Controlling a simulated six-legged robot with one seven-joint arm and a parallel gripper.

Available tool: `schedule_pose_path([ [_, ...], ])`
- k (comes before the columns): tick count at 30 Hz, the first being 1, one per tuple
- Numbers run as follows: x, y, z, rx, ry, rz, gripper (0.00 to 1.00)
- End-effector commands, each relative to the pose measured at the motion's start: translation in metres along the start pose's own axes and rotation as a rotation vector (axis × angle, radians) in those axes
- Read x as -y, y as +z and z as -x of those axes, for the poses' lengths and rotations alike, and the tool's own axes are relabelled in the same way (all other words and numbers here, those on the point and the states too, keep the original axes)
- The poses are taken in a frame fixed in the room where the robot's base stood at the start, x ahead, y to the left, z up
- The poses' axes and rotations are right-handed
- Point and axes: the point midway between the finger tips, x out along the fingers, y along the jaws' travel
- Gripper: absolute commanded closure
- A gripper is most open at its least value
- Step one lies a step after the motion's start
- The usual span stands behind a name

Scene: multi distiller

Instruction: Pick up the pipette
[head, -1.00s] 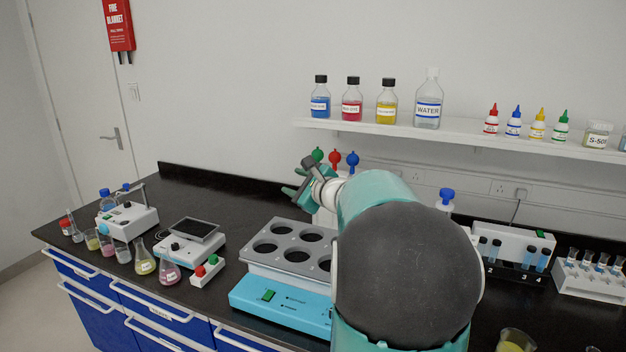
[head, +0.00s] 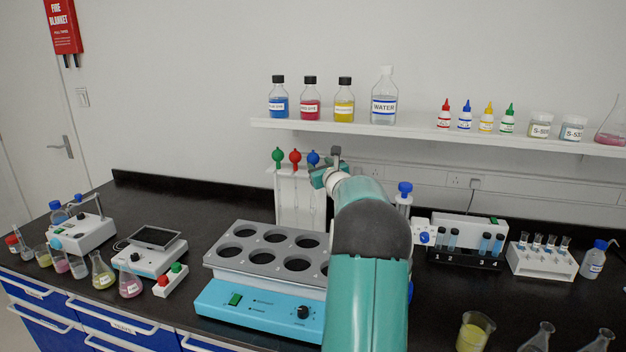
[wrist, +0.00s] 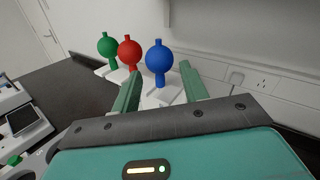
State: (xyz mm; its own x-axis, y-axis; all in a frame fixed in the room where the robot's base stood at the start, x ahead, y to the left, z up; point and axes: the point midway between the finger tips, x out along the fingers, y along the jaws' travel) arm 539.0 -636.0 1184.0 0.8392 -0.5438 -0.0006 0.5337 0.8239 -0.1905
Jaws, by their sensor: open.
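Three pipettes with round bulbs stand in a white rack (head: 299,200) at the back of the bench. Their bulbs are green (head: 278,154), red (head: 295,156) and blue (head: 313,157). In the wrist view the green bulb (wrist: 107,47), red bulb (wrist: 129,52) and blue bulb (wrist: 158,58) stand in a row. My gripper (wrist: 160,78) is open and empty, its two fingers pointing toward the rack. The blue bulb appears between the fingertips, beyond them; no contact shows. In the head view my gripper (head: 322,177) is beside the rack's right end. The pipettes' lower parts are mostly hidden.
A heating block with round wells (head: 262,305) stands in front of the rack. A shelf (head: 430,127) with bottles runs above the bench at the right. A blue-topped item (head: 404,190) and a tube rack (head: 541,262) stand to the right. Glassware crowds the left.

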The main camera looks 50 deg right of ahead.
Motion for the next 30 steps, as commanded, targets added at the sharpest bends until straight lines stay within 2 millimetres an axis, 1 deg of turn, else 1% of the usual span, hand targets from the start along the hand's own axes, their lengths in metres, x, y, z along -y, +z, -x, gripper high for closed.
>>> schedule_pose_path([
  [4,0.000,-0.001,-0.013,0.000,0.000,0.001,0.56],
  [9,-0.002,-0.002,-0.037,0.000,0.001,0.001,0.56],
  [13,-0.002,-0.001,-0.049,0.000,0.001,0.001,0.56],
  [21,-0.002,0.000,-0.051,0.000,0.000,0.001,0.56],
  [22,-0.002,-0.001,-0.051,0.000,0.000,0.001,0.58],
  [23,-0.002,-0.001,-0.051,0.000,0.000,0.001,0.64],
  [24,-0.002,-0.001,-0.051,0.000,0.000,0.001,0.68],
  [30,-0.002,-0.001,-0.051,0.000,0.000,0.001,0.68],
])
